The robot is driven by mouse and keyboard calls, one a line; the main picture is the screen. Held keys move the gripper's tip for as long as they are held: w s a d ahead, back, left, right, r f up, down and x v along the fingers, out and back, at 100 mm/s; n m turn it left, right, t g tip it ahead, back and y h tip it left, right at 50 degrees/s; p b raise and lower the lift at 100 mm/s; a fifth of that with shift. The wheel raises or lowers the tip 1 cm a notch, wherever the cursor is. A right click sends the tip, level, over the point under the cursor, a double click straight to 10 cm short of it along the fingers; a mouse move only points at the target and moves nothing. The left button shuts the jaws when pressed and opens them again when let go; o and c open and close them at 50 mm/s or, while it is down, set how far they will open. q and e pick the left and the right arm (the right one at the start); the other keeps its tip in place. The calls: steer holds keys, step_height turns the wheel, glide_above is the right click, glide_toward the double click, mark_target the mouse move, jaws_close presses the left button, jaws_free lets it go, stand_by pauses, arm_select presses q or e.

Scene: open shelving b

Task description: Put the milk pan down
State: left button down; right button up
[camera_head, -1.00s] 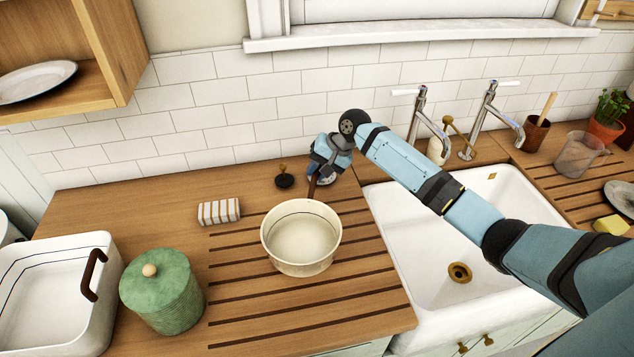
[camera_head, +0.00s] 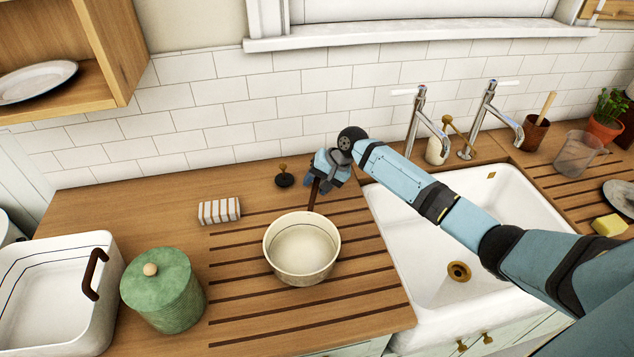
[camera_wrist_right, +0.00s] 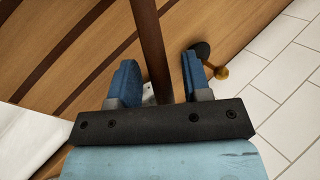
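The milk pan (camera_head: 303,262) is cream with a dark brown handle (camera_head: 314,194). In the head view it looks upright and appears to rest on the grooved wooden drainboard (camera_head: 235,283) left of the sink. Its handle points back toward the wall. My right gripper (camera_head: 324,181) is at the far end of the handle. In the right wrist view the handle (camera_wrist_right: 150,45) passes between my two blue fingers (camera_wrist_right: 160,82), with a gap on each side, so the gripper is open around it. My left gripper is not in view.
A white sink (camera_head: 420,262) lies to the right. A striped block (camera_head: 219,211), a dark plug with a brass knob (camera_head: 285,180), a green lidded jar (camera_head: 165,295) and a white basin (camera_head: 45,320) stand to the left. A tiled wall (camera_head: 215,105) is close behind.

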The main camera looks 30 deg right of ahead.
steer(key=b+v, duration=0.1)
steer(key=v, duration=1.1)
steer(key=shift+r, duration=0.15)
steer(key=shift+a, duration=0.1)
